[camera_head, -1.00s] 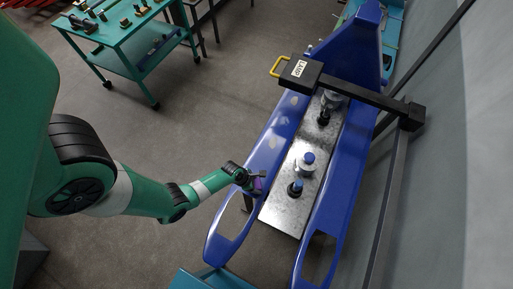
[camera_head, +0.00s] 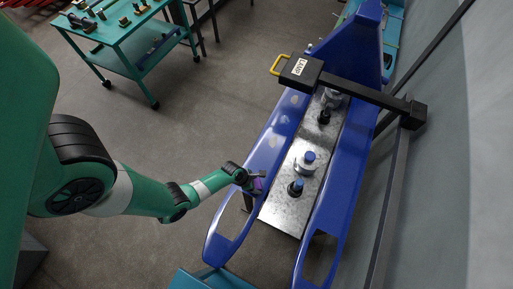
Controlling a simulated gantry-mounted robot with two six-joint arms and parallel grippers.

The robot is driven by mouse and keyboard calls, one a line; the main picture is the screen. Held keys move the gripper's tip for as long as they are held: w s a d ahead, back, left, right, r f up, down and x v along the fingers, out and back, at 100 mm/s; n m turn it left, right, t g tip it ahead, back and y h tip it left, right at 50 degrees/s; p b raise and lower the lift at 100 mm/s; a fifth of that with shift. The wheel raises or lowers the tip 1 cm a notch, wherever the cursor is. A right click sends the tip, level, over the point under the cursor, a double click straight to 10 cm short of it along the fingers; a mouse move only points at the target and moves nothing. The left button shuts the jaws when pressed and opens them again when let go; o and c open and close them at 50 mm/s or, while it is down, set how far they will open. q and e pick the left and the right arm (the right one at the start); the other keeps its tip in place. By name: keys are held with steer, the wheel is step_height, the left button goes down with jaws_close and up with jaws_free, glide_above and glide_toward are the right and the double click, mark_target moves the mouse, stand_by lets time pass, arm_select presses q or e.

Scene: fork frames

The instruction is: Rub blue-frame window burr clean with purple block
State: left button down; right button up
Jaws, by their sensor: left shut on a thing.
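The blue frame (camera_head: 335,200) is a long fork with two arms, each with an oblong window near the front end. My left gripper (camera_head: 254,183) is at the left arm of the frame, just behind its window (camera_head: 231,222). It is shut on the small purple block (camera_head: 259,185), which is mostly hidden by the fingers. The block is at the frame's surface, but I cannot tell whether it touches. No burr can be made out at this size. Pale worn patches (camera_head: 274,143) show on the left arm further back. My right gripper is not in view.
A metal plate (camera_head: 285,213) with several clamps lies between the frame's arms. A black lamp (camera_head: 301,72) with a yellow handle hangs over the frame from a dark post. A teal cart (camera_head: 118,35) with tools stands back left. Grey floor is clear between.

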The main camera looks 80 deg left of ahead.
arm_select(q)
steer(key=shift+s+a+r, duration=0.1)
steer(key=shift+s+a, duration=0.15)
steer(key=shift+s, duration=0.1)
steer(key=shift+w, duration=0.15)
steer(key=shift+w+d, duration=0.5)
steer(key=shift+f, duration=0.2)
steer(key=shift+s+a, duration=0.1)
steer(key=shift+s, duration=0.05)
